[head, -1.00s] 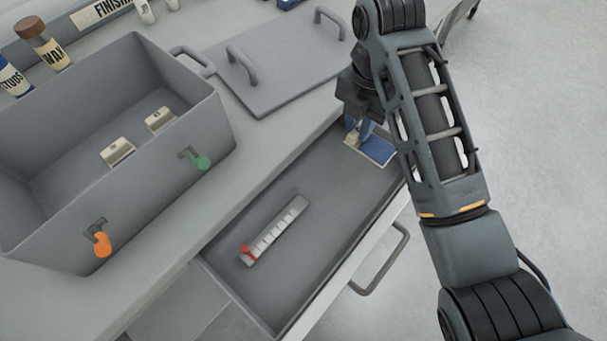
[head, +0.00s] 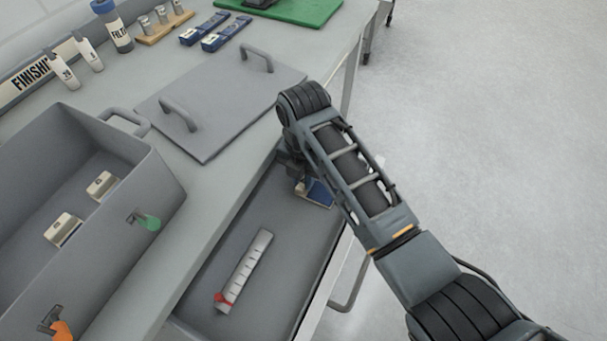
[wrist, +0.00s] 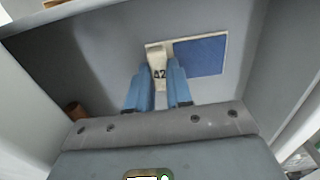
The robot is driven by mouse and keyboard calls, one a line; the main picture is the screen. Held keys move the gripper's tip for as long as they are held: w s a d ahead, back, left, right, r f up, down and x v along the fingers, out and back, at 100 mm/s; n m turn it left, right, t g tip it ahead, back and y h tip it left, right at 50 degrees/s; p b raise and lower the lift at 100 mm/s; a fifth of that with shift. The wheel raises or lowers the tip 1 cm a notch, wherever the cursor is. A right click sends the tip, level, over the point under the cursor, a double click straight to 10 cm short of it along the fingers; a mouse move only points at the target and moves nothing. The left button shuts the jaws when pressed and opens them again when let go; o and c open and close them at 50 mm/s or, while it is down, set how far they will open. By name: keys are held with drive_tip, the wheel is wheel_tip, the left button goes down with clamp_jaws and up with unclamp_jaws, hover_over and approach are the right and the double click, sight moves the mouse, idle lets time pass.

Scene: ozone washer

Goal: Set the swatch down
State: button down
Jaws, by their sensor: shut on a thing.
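The swatch is a flat blue panel (wrist: 200,56) with a cream border and a cream tab marked 42. In the head view the swatch (head: 319,193) is at the far right end of the open drawer (head: 212,270), partly hidden by my arm. My gripper (wrist: 158,80) has its blue fingers on either side of the tab and is shut on it. In the head view my gripper (head: 298,172) is mostly hidden behind my arm. I cannot tell whether the swatch touches the drawer floor.
A pale ruler-like strip (head: 243,268) with a red clip lies in the drawer, with bare floor around it. A grey tank (head: 140,190) stands left on the counter. A grey lid with handles (head: 225,105) lies beside it. Drawer walls surround my gripper closely.

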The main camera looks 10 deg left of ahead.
drive_tip(key=c, duration=1)
unclamp_jaws()
drive_tip(key=shift+r, duration=0.1)
wheel_tip(320, 180, up, 12)
drive_tip(key=shift+f, duration=0.1)
